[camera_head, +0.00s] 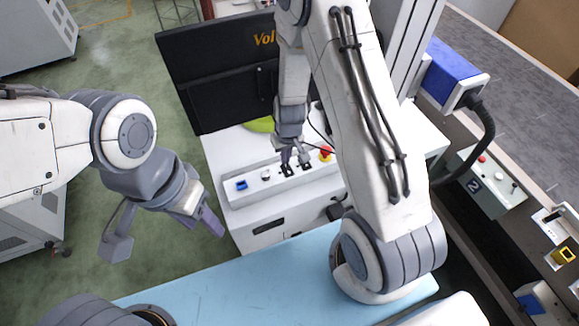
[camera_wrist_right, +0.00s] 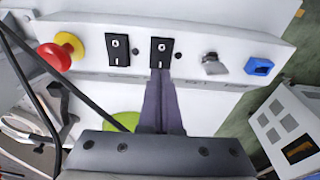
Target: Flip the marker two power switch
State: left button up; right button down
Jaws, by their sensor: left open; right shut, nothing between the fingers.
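A white control panel (camera_head: 250,197) carries two black rocker switches side by side. One rocker switch (camera_wrist_right: 161,50) is beside a silver knob (camera_wrist_right: 214,64); the other rocker switch (camera_wrist_right: 118,48) is nearer the red emergency button. No readable label shows which is the marker two switch. My right gripper (camera_wrist_right: 160,76) is shut and empty, its fingertips at the lower end of the rocker beside the knob; I cannot tell whether they touch it. In the head view the right gripper (camera_head: 287,158) is over the panel. My left gripper (camera_head: 207,222) is open and empty, left of the panel.
A red button on a yellow base (camera_head: 326,154) and a blue switch (camera_head: 241,184) flank the rockers. A black monitor (camera_head: 215,80) stands behind the panel. A cable (camera_wrist_right: 30,90) crosses the wrist view.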

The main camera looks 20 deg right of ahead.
aim_at(285, 166)
jog(key=shift+f+b, duration=0.8)
jog(key=shift+f, duration=0.05)
jog(key=shift+r, duration=0.1)
notch_tip(285, 166, up, 7)
jog(key=p, duration=0.7)
dwell(0.4)
dwell(0.4)
